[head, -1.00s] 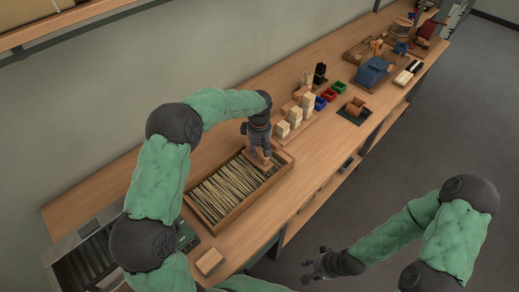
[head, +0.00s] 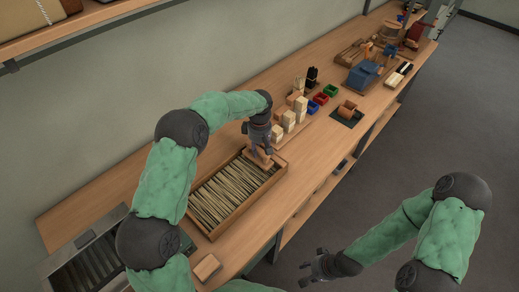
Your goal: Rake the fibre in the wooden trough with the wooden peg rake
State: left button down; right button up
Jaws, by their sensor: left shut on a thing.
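The wooden trough (head: 231,222) stands on the bench and holds a layer of pale, straw-like fibre (head: 222,195), with strands lying at mixed angles. My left gripper (head: 262,150) is over the trough's far right end, pointing down. It is shut on the wooden peg rake (head: 260,160), of which a light wooden part shows below the fingers at the fibre. The rake's pegs are too small or hidden to make out. My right gripper (head: 318,268) hangs off the front of the bench over the floor, with its fingers apart and nothing in them.
Wooden blocks (head: 289,121) stand just beyond the trough's far end, with red and blue bins (head: 320,98) behind. A small wooden block (head: 207,267) lies near the trough's near end. A metal-framed unit (head: 92,262) is at the left. The bench front (head: 300,180) is clear.

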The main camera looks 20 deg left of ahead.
pick_arm(q)
jog(key=shift+r+p, duration=2.5)
jog(key=shift+r, duration=1.75)
